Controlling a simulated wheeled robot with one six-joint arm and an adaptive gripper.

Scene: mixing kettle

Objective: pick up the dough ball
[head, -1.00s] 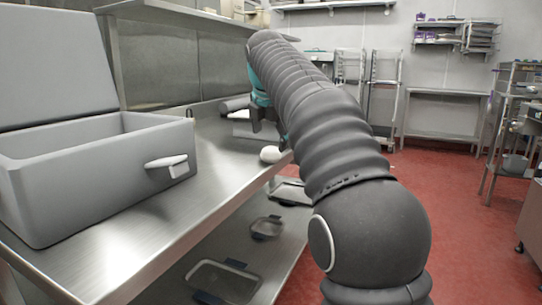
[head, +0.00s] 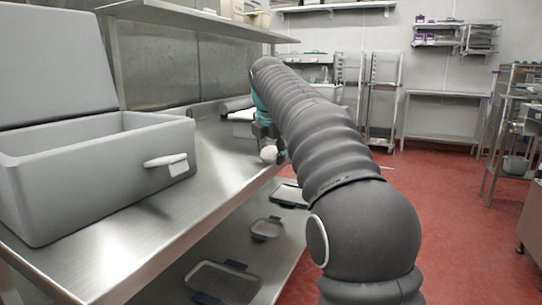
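The dough ball (head: 268,154) is a small pale round lump near the right edge of the steel counter (head: 130,235). My gripper (head: 268,143) is at the far end of my dark ribbed arm, right at the ball. Dark finger parts show just above the ball and along its right side. They overlap it in the picture; I cannot tell whether they touch it. The fingertips are small and partly hidden, so I cannot tell whether they are open or shut.
A large grey open box (head: 95,180) with a raised lid and a white handle stands on the counter's left. A dark roller-like object (head: 236,105) lies farther back. A shelf (head: 190,15) overhangs the counter. Trays (head: 222,282) sit on the lower shelf.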

